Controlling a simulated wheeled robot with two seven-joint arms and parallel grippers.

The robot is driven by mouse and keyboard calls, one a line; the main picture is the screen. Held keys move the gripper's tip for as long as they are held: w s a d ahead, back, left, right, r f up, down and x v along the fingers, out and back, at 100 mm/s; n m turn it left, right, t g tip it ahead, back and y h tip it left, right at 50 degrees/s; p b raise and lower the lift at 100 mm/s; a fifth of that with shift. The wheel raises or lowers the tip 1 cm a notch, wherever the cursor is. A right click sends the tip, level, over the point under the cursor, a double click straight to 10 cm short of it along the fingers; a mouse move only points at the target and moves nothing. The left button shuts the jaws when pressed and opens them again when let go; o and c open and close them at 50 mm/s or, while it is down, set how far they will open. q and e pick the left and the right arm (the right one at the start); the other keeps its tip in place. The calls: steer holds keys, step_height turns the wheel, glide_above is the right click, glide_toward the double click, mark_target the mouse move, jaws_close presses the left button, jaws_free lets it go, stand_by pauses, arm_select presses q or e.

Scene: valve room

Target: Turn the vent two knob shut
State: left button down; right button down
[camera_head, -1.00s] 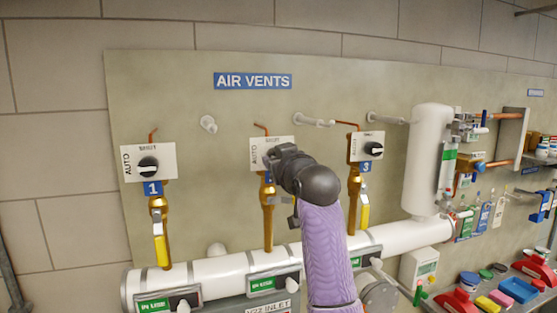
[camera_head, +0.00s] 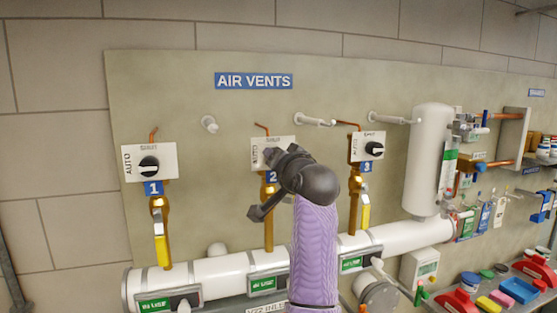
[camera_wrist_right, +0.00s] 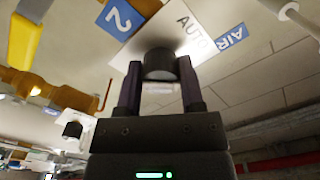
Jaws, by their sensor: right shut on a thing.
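The vent two panel (camera_head: 260,144) is a white plate above the blue "2" label (camera_head: 271,177), in the middle of the AIR VENTS board. In the head view my right gripper (camera_head: 271,155) is in front of this plate and hides its knob. In the right wrist view the vent two knob (camera_wrist_right: 159,64) is dark and round, and sits between the two fingers of my right gripper (camera_wrist_right: 160,82), which are shut on it. AUTO is readable on the plate there; the knob's pointer direction cannot be told. My left gripper is not in view.
The vent one knob (camera_head: 149,167) is to the left and the vent three knob (camera_head: 374,149) to the right. White pegs (camera_head: 315,121) stick out of the board above. A white pipe (camera_head: 222,271) runs below, and a white cylinder (camera_head: 428,160) stands at the right.

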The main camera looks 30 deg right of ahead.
steer(key=m, duration=0.4)
steer(key=shift+m, duration=2.1)
steer(key=shift+c, duration=1.1)
jaws_free()
